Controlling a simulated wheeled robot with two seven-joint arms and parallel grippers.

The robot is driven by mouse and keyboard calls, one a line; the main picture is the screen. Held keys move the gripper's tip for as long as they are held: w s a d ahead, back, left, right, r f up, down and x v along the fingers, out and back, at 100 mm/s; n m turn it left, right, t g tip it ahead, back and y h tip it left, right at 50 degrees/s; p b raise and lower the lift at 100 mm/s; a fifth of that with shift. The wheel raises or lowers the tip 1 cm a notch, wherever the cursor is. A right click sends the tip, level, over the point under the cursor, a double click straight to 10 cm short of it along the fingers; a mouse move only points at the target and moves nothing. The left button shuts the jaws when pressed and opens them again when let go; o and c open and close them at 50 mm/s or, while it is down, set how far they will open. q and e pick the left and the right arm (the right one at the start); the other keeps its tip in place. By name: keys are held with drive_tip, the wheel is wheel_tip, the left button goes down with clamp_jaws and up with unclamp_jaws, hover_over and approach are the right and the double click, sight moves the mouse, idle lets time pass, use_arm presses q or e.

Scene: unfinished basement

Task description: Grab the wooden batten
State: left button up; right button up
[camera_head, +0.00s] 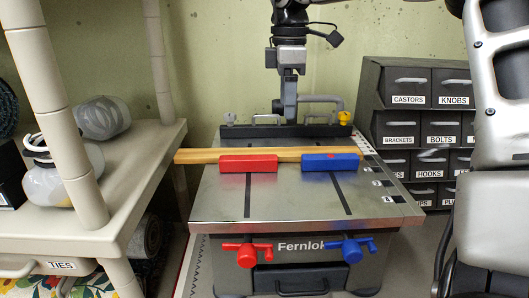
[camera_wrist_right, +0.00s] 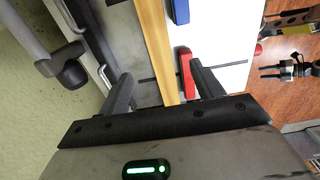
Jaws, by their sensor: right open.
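The wooden batten (camera_head: 218,155) is a long pale strip lying across the back of the grey metal bench top (camera_head: 290,196). Its left end sticks out past the bench edge. A red block (camera_head: 248,163) and a blue block (camera_head: 331,161) sit along its near side. My right gripper (camera_head: 290,112) points down above the rear of the bench, its fingers seen edge-on. In the right wrist view my right gripper (camera_wrist_right: 162,75) is open, and the batten (camera_wrist_right: 160,45) passes through the gap between the fingers. Contact is not visible. My left gripper does not show.
A black rear fence (camera_head: 240,131) with metal handles runs behind the batten, close to the wall. A cream shelf (camera_head: 130,195) with jars stands at left, near the batten's overhanging end. Labelled drawers (camera_head: 400,113) stand at right. The front of the bench top is clear.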

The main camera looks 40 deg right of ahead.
sight(282, 151)
drive_tip(key=f, duration=0.3)
drive_tip(key=f+p, duration=0.1)
drive_tip(key=f, duration=0.7)
drive_tip(key=shift+w+a, duration=0.1)
drive_tip(key=shift+w, duration=0.25)
drive_tip(key=c, duration=1.2)
drive_tip(key=shift+o, duration=0.2)
drive_tip(key=shift+r, duration=0.15)
